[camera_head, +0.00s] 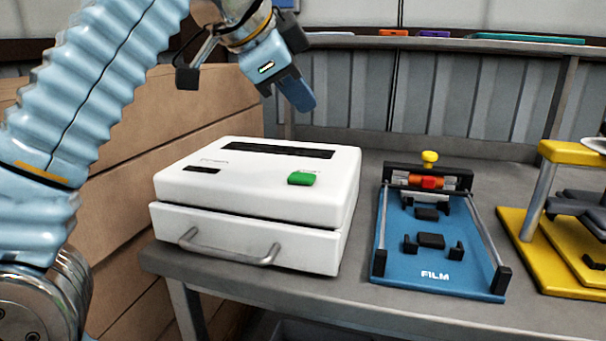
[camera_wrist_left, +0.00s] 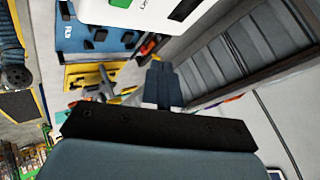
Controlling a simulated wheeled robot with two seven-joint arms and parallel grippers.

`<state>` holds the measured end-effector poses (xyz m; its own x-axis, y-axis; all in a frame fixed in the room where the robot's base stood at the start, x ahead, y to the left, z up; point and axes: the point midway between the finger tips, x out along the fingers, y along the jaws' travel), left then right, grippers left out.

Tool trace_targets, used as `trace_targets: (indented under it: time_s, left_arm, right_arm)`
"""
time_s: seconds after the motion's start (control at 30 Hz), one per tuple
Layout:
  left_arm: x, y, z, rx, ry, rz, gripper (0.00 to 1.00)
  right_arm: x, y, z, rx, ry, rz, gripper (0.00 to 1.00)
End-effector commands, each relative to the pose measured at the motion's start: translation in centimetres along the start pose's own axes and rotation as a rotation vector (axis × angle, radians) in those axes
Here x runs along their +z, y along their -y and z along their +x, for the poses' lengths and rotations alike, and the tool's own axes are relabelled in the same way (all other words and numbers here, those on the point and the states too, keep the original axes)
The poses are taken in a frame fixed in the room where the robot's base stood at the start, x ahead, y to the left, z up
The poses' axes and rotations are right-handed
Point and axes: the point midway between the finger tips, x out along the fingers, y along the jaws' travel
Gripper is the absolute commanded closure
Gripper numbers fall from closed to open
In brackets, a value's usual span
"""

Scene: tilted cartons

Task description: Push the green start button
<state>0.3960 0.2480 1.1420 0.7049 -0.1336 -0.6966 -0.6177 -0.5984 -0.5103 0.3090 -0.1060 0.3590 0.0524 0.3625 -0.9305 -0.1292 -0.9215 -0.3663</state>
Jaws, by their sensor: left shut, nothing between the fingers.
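The green start button (camera_head: 302,179) sits on the top right of a white machine (camera_head: 257,190) with a handled front drawer. My left gripper (camera_head: 303,100) is shut and empty, above and behind the machine, with its fingertips pointing down. It is apart from the button. In the left wrist view the shut fingers (camera_wrist_left: 163,84) show in the middle. The button (camera_wrist_left: 119,3) is at the top edge there, partly cut off, on the white machine (camera_wrist_left: 150,14). My right gripper is in neither view.
A blue film fixture (camera_head: 440,265) stands right of the machine on the grey table (camera_head: 300,306). A yellow stand (camera_head: 535,255) is further right. A shelf edge (camera_head: 440,43) runs along the back.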

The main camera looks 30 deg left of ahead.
Motion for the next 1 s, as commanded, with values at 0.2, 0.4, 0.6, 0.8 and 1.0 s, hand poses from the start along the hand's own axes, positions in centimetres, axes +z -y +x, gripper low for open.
trace_targets:
  time_s: [0.2,0.4,0.6,0.8,1.0]
  left_arm:
    - [2.0,-1.7,2.4,0.001,0.002,-0.007,1.0]
    - [3.3,-3.1,4.4,0.001,0.0,-0.006,1.0]
    - [3.9,-3.8,5.3,0.001,-0.001,-0.005,1.0]
    - [4.1,-3.9,5.5,0.001,0.0,-0.005,1.0]
    - [4.0,-3.9,5.4,0.001,0.0,-0.005,1.0]
  right_arm:
    - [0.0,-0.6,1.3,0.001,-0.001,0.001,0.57]
    - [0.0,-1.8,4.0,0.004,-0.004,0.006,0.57]
    - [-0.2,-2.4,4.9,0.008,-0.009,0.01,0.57]
    - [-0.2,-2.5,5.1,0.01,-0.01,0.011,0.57]
    - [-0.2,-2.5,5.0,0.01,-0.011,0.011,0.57]
